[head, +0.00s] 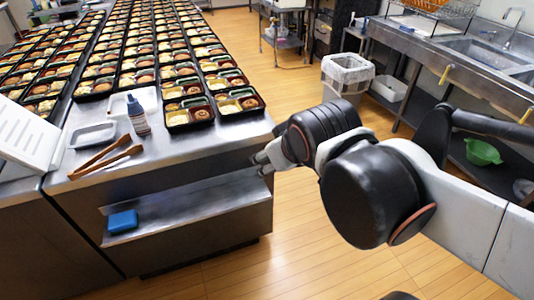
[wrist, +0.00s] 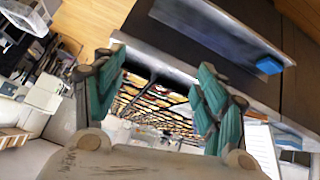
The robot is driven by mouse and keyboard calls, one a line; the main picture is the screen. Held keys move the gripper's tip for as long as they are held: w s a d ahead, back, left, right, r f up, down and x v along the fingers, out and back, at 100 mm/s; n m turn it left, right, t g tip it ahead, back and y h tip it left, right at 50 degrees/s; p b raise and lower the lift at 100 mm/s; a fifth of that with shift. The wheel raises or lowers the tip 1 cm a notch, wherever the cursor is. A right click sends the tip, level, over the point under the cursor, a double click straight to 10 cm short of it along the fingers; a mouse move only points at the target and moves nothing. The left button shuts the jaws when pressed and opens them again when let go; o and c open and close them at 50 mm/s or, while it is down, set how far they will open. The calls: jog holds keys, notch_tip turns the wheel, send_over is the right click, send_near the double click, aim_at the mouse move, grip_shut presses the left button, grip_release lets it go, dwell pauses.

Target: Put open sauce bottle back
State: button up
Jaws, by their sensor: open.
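The sauce bottle (head: 138,115) stands upright on the metal counter (head: 215,141), just left of the nearest bento trays. I cannot make out the bottle in that view.
Wooden tongs (head: 105,160) and a white dish (head: 92,135) lie left of the bottle. Rows of filled bento trays (head: 186,121) cover the counter behind. A blue block (head: 122,221) lies on the lower shelf (head: 190,208).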

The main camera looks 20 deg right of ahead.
jog(key=s, duration=0.1)
jog(key=s+a+f+m, duration=0.1)
jog(key=s, duration=0.1)
jog(key=s+f+m+g+y, duration=0.1)
jog(key=shift+s+a, duration=0.25)
jog(key=shift+s, duration=0.05)
